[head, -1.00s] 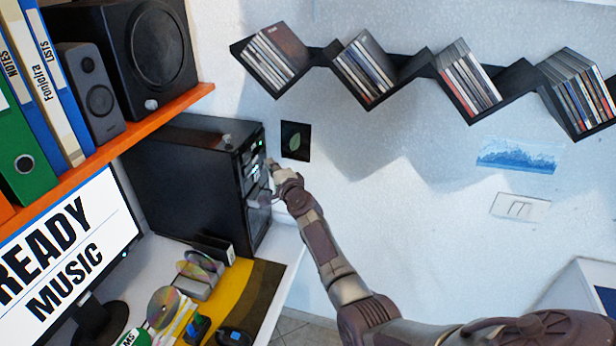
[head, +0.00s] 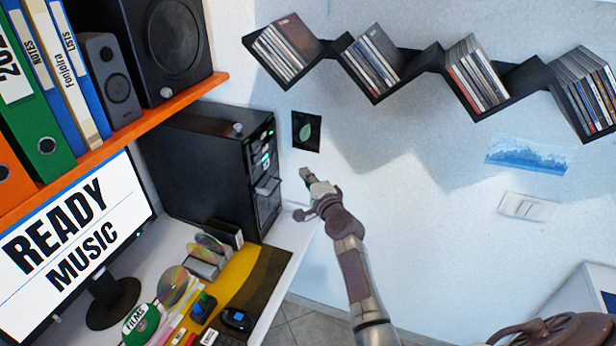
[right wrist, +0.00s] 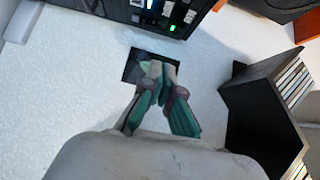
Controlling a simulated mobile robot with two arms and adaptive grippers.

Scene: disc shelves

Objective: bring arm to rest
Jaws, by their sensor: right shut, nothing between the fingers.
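My right gripper (head: 306,194) is in the middle of the head view, in front of the white wall and just right of the black computer tower (head: 205,170). It is clear of the tower's front. In the right wrist view the gripper (right wrist: 163,72) has its fingertips together, with nothing between them. They overlap the small dark leaf picture (right wrist: 133,68) on the wall there. The tower's front with lit indicators (right wrist: 165,12) shows at the top of that view. My left gripper is not in view.
A zigzag black shelf (head: 425,58) with several groups of disc cases runs along the wall; part of it (right wrist: 250,105) is at the right in the wrist view. The desk (head: 290,262) holds a monitor (head: 75,245) and discs. An orange shelf (head: 110,150) carries binders and speakers.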

